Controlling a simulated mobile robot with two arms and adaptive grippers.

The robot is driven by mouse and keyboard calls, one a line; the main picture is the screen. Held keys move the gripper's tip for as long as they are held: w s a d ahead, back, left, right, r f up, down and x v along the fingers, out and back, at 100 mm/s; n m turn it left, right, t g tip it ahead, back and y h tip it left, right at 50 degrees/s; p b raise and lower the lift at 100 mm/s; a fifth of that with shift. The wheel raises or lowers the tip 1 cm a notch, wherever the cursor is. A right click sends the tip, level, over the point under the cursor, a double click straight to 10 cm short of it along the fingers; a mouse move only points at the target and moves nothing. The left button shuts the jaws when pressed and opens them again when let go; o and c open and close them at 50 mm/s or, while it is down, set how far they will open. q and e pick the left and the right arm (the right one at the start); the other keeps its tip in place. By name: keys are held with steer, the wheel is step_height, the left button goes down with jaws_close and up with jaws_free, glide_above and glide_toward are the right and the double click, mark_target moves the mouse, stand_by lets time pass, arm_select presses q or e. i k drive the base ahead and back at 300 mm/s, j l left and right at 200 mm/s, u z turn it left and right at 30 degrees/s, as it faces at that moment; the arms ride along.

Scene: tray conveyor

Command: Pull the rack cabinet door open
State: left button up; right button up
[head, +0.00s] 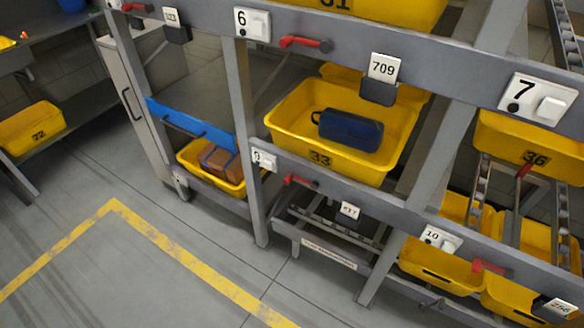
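A tall grey cabinet front (119,71) stands at the left end of the rack. A dark vertical bar handle (132,105) is on it, and it looks shut. To its right, a blue panel (190,128) with a dark bar across it sits tilted in the rack's lower left bay. Which of the two is the rack cabinet door I cannot tell for sure. Neither of my grippers is in view, and nothing touches either front.
A grey rack post (247,140) stands right of the blue panel. A yellow tray (187,152) with a brown box is below the panel. Yellow tray 33 (278,118) holds a blue case. Red levers (305,42) stick out. The floor (120,265) in front is clear, with yellow lines.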

mark_target(116, 68)
steer(key=i+j, duration=0.35)
steer(key=j, duration=0.2)
steer(key=i+j+u, duration=0.1)
steer(key=i+j, duration=0.3)
steer(key=j, duration=0.15)
